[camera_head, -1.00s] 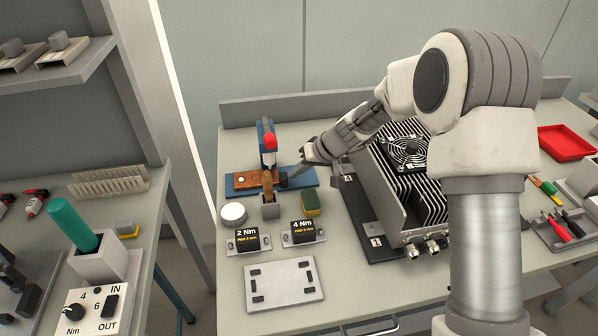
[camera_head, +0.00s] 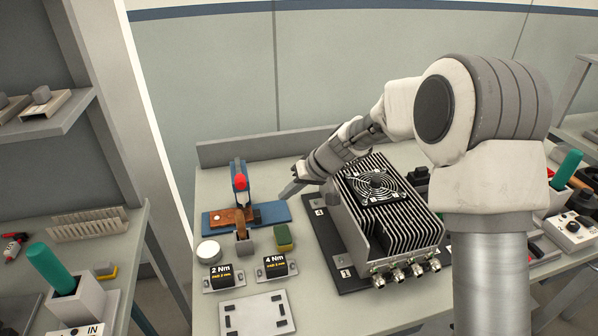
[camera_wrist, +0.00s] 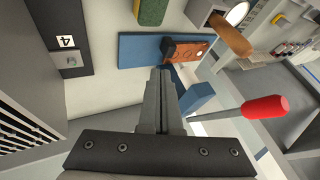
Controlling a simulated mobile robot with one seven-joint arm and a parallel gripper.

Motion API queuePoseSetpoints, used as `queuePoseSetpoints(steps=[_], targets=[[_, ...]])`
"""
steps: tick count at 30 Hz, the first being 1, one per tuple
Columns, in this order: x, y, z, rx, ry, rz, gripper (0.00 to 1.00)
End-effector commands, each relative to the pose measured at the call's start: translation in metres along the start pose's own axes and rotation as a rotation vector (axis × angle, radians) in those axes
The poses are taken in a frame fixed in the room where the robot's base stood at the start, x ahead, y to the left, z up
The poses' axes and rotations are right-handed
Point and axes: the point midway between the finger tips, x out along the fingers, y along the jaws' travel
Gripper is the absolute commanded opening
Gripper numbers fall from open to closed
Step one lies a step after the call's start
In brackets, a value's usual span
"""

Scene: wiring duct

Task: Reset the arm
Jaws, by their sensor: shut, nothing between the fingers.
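My gripper (camera_head: 293,186) is shut and empty, above the bench just right of the blue fixture. In the wrist view its closed fingers (camera_wrist: 160,105) point toward the blue base plate. My arm reaches in from the right, passing behind the finned unit. The blue fixture (camera_head: 273,212) holds a brown board (camera_head: 226,219) and has a red-tipped lever (camera_head: 240,182); the red tip also shows in the wrist view (camera_wrist: 265,107). The gripper appears apart from the fixture.
The finned unit with a fan (camera_head: 390,205) stands on a black plate right of the gripper. A green-yellow sponge (camera_head: 283,238), a white round tin (camera_head: 209,252), and the 2 Nm (camera_head: 222,278) and 4 Nm (camera_head: 275,267) blocks sit in front. A grey plate (camera_head: 258,316) lies at the front.

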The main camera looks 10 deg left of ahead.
Motion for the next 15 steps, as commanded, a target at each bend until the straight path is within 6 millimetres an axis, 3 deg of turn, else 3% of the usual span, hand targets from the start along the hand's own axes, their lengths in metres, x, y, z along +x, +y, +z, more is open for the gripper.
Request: queuePoseSetpoints(steps=[4,7,15], targets=[[-0.007,-0.001,0.000,0.001,0.001,0.006,0.00],[-0.028,-0.003,0.002,0.002,0.002,0.026,0.00],[-0.131,-0.013,0.032,0.036,0.005,0.149,0.00]])
